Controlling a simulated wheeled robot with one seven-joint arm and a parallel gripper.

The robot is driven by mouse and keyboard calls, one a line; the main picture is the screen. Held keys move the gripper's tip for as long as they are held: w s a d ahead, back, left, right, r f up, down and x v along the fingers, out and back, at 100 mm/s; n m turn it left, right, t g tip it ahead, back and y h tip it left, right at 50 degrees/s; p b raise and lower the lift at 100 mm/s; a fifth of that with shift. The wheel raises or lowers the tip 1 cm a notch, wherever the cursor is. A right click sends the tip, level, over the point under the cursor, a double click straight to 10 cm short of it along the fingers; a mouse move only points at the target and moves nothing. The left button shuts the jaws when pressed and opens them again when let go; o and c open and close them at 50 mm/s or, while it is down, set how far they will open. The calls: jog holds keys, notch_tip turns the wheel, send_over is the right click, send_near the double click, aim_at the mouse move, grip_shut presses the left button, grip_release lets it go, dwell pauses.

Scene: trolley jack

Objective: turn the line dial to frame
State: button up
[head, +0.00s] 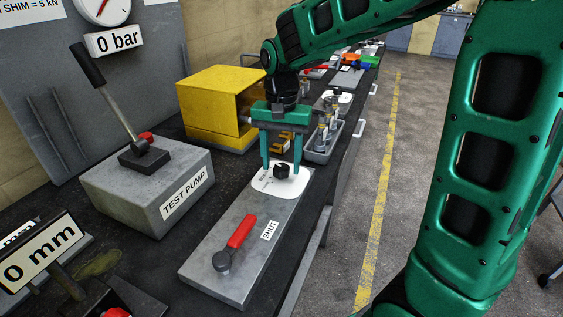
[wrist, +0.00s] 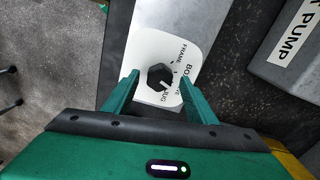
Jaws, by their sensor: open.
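The line dial is a black faceted knob (head: 282,171) on a white label plate (head: 262,184), at the far end of a grey metal block. In the wrist view the knob (wrist: 158,76) sits on the white plate (wrist: 180,40), which bears partly hidden words including "FRAME" and "JUG". A pale mark on the knob points to the lower right, toward "JUG". My gripper (head: 281,163) is open above the plate, pointing down. In the wrist view its fingers (wrist: 160,75) stand on either side of the knob, with gaps visible; contact is not seen.
A red-handled lever (head: 238,234) beside a "SHUT" label lies on the same block (head: 205,268). The test pump (head: 150,190) with its upright handle stands left. A yellow box (head: 210,105) and a grey tray (head: 322,150) of fittings are close to my gripper. Open floor lies right.

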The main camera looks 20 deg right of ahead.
jog(key=shift+f, duration=0.4)
jog(key=shift+c, duration=0.7)
jog(key=c, duration=0.9)
jog(key=shift+d, duration=0.25)
jog(key=shift+a, duration=0.15)
